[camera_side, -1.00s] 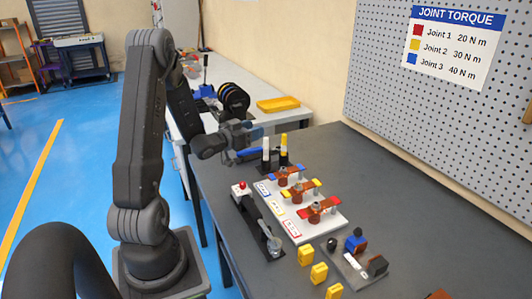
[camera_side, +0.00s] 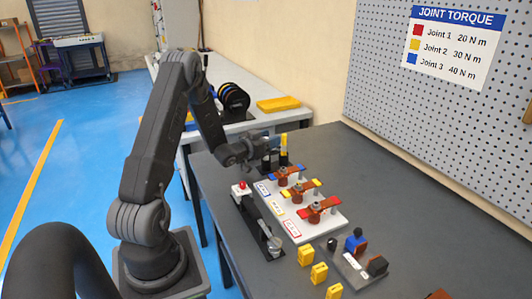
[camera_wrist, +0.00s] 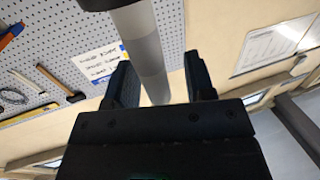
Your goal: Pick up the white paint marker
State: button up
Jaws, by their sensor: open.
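In the wrist view the white paint marker (camera_wrist: 141,45) is a pale grey-white cylinder with a black end at the top of the picture. It stands between the two black fingers of my open gripper (camera_wrist: 158,62), with a clear gap on the right and a narrower one on the left. In the side view my gripper (camera_side: 266,143) is at the marker stand and hides most or all of the white marker. The yellow marker (camera_side: 284,146) stands upright just to the right of my gripper.
A white board (camera_side: 300,207) with several copper bars and coloured handles lies in front of the markers. A black lever tool with a red knob (camera_side: 241,186) lies left of it. Yellow blocks (camera_side: 306,256) sit nearer the front.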

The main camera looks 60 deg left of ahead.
jog(key=shift+w, duration=0.2)
grip_shut()
dwell(0.3)
jog(key=shift+r, duration=0.1)
